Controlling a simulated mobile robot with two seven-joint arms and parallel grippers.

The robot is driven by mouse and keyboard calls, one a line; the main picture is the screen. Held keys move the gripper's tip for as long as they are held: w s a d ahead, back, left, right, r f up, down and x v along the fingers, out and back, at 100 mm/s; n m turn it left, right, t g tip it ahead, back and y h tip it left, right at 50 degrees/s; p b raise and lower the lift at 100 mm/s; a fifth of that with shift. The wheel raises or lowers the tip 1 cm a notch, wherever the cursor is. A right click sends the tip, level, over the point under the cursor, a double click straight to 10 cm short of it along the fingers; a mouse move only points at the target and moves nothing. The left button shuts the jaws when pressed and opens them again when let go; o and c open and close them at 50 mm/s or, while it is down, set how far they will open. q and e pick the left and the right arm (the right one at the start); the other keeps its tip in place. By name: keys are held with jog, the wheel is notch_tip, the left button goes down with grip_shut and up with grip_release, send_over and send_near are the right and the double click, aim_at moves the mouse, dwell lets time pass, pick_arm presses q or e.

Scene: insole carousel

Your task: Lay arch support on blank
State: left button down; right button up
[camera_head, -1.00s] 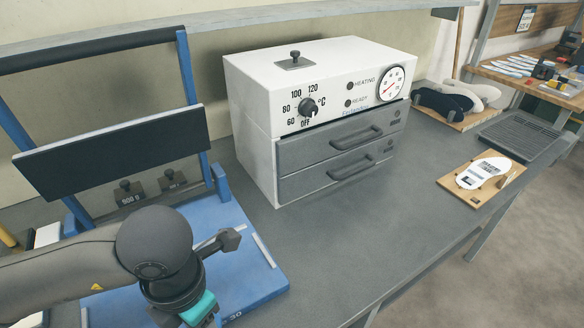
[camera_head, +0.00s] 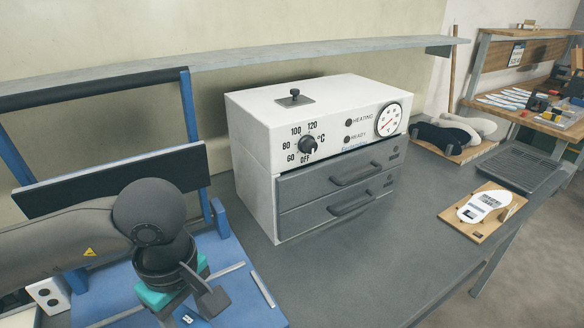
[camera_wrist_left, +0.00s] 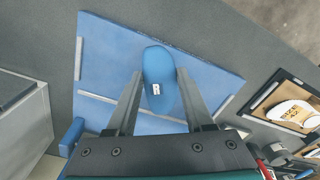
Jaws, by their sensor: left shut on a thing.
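My left gripper (camera_wrist_left: 160,76) is shut on a blue rounded piece (camera_wrist_left: 158,82) with a white "R" label, seen between its fingers in the left wrist view. It looks like the arch support. Behind it is the blue base plate (camera_wrist_left: 108,62) of the press; I cannot tell the gap. In the head view the gripper (camera_head: 196,308) is at the lower left over that plate, its tips partly cut off. A white sole-shaped piece (camera_wrist_left: 291,113) with a printed patch lies in a wooden tray at the right of the wrist view; I cannot tell whether it is the blank. My right gripper is not in view.
The press's dark padded plate (camera_head: 110,180) stands tilted behind my left arm. A white oven (camera_head: 255,180) with grey drawers stands right of it. Further right are a wooden board (camera_head: 478,228) with a white sole and a grey ribbed tray (camera_head: 522,168). The bench before the oven is clear.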

pick_arm(q)
jog(key=m, duration=0.2)
jog(key=w+r+m, duration=0.1)
jog(key=m, duration=0.1)
jog(key=r+m, duration=0.1)
jog(key=shift+w+a+m, duration=0.2)
jog(key=shift+w+m, duration=0.15)
jog(key=shift+m, duration=0.05)
jog(key=m, duration=0.2)
jog(key=w+r+m, duration=0.1)
jog(key=m, duration=0.1)
jog(key=r+m, duration=0.1)
jog(key=m, duration=0.1)
jog(key=shift+w+a, duration=0.1)
jog(key=shift+w, duration=0.05)
